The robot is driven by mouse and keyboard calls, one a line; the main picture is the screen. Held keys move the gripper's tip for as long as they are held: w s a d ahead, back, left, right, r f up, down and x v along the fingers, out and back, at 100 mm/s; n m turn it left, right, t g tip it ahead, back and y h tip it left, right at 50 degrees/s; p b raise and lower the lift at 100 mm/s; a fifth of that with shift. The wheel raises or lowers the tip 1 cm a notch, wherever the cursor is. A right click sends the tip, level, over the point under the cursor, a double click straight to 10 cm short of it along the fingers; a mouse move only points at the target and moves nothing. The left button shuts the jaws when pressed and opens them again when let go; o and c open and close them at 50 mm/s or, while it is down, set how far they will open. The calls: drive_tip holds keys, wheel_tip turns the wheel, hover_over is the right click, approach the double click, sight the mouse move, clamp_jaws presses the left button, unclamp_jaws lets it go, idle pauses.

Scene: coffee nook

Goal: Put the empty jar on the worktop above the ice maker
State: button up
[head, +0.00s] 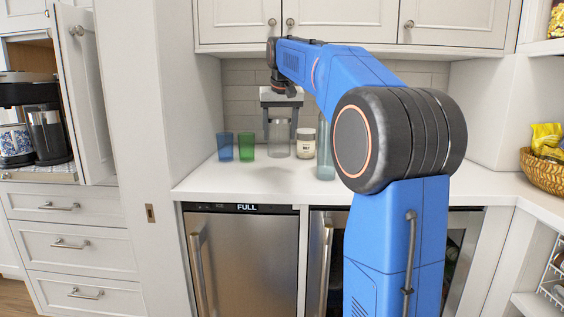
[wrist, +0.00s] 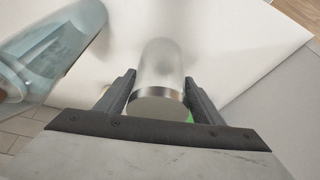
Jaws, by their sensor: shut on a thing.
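The empty jar (head: 279,142) is clear glass and upright, with nothing visible inside. It shows in the wrist view (wrist: 160,65) with a grey metallic lid between the two fingers. My gripper (head: 279,126) reaches down from above and is shut on the jar near its top; its fingers also show in the wrist view (wrist: 158,100). The jar is over the white worktop (head: 215,181); I cannot tell whether its base touches. The ice maker (head: 250,262) is the steel-fronted unit marked FULL, under the left part of the worktop.
A blue cup (head: 225,147) and a green cup (head: 247,146) stand left of the jar. A labelled jar (head: 306,143) and a tall pale-blue bottle (head: 326,152) stand to its right. The front left worktop is clear. Cabinets (head: 345,20) hang above.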

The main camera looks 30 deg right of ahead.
sight(279, 153)
drive_tip(key=shift+f, duration=3.65)
drive_tip(key=shift+f, duration=0.1)
drive_tip(key=o, duration=1.2)
drive_tip(key=shift+c, duration=0.2)
drive_tip(key=v, duration=1.2)
drive_tip(key=shift+s, duration=0.1)
